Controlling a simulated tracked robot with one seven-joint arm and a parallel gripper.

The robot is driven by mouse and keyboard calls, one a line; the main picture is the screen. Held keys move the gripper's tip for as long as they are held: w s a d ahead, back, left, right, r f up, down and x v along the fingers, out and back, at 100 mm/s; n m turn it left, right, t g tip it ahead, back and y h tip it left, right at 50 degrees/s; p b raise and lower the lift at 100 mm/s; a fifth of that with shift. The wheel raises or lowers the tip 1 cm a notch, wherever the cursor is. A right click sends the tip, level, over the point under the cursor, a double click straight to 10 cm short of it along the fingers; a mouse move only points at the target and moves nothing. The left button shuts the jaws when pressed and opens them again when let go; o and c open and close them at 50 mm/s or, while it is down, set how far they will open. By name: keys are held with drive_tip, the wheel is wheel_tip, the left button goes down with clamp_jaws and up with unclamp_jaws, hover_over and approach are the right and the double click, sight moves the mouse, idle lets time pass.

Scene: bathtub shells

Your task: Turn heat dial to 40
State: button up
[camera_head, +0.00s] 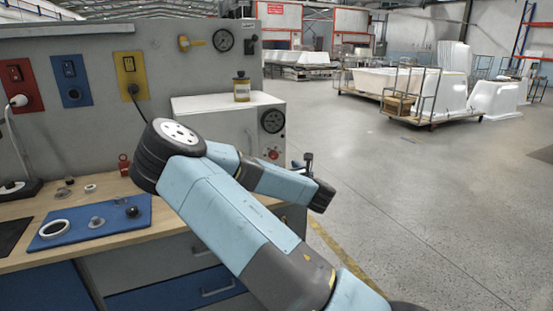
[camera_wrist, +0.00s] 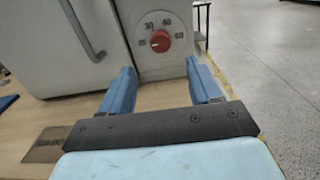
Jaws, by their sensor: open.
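The heat dial is a round red knob (camera_wrist: 160,41) on the pale front panel of a white cabinet. A pale mark shows on the knob's left side. In the head view the red dial (camera_head: 272,154) sits low on the cabinet's front, under a black gauge. My gripper (camera_wrist: 161,72) is open and empty, its two blue fingers apart. In the wrist view the dial appears between and beyond the fingertips, not touched. In the head view my gripper (camera_head: 307,161) is partly hidden by my arm, right of the dial.
The white cabinet (camera_head: 222,124) stands on a wooden bench (camera_head: 105,188), with a yellow-labelled can (camera_head: 242,88) on top. A blue mat (camera_head: 75,237) with small parts lies left. The cabinet door's handle (camera_wrist: 85,32) stands left of the dial. Open floor lies right.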

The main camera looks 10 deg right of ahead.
sight(275, 156)
drive_tip(key=w, duration=0.3)
drive_tip(key=w+a, duration=0.1)
drive_tip(key=w, duration=0.6)
drive_tip(key=shift+a, duration=0.35)
drive_tip(key=shift+s, duration=0.1)
drive_tip(key=c, duration=1)
drive_tip(key=shift+c, duration=0.2)
